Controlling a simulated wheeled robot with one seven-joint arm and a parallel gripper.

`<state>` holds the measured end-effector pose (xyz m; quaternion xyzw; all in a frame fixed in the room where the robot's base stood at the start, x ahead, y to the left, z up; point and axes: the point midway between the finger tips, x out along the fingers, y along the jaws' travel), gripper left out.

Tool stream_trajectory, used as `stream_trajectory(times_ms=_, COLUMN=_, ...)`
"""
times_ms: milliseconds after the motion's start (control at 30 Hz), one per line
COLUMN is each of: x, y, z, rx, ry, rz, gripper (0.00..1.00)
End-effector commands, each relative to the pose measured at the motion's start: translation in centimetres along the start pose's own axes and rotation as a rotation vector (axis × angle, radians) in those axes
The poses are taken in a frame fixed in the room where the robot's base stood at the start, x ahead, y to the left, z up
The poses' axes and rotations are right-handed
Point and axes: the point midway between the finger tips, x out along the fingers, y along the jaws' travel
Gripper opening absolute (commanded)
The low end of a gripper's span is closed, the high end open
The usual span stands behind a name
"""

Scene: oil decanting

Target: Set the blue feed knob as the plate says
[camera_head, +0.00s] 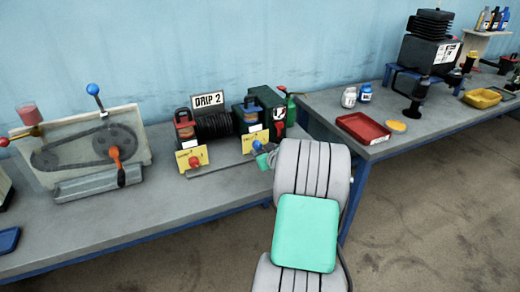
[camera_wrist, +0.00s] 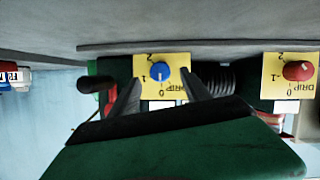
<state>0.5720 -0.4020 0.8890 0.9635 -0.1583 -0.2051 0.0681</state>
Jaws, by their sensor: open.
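The white plate (camera_head: 207,100) reads "DRIP 2" and stands behind the feed units. The blue feed knob (camera_wrist: 160,71) is on a yellow dial card (camera_wrist: 149,64) marked 0, 1 and 2, upside down in the wrist view. Its pale mark seems to point toward 0, but it is small. My gripper (camera_wrist: 160,78) is open, with one dark finger on each side of the blue knob; contact cannot be told.
A red knob (camera_wrist: 298,70) sits on a similar yellow card beside it, also seen in the head view (camera_head: 195,161). A dark ribbed cylinder (camera_head: 213,124) lies between the units. A belt-and-pulley rig (camera_head: 85,150) stands left. A red tray (camera_head: 362,128) is on the right bench.

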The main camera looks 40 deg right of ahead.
Motion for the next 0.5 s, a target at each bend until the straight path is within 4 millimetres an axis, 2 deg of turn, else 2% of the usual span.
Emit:
stream_trajectory(times_ms=100, x=2.2, y=-0.1, z=-0.1, rx=0.0, ry=-0.001, rz=-0.002, gripper=0.56)
stream_trajectory(times_ms=200, x=3.3, y=-0.1, z=0.0, rx=0.0, ry=-0.002, rz=-0.002, gripper=0.56)
stream_trajectory(times_ms=500, x=3.7, y=-0.1, z=-0.1, rx=0.0, ry=-0.001, rz=0.0, gripper=0.55)
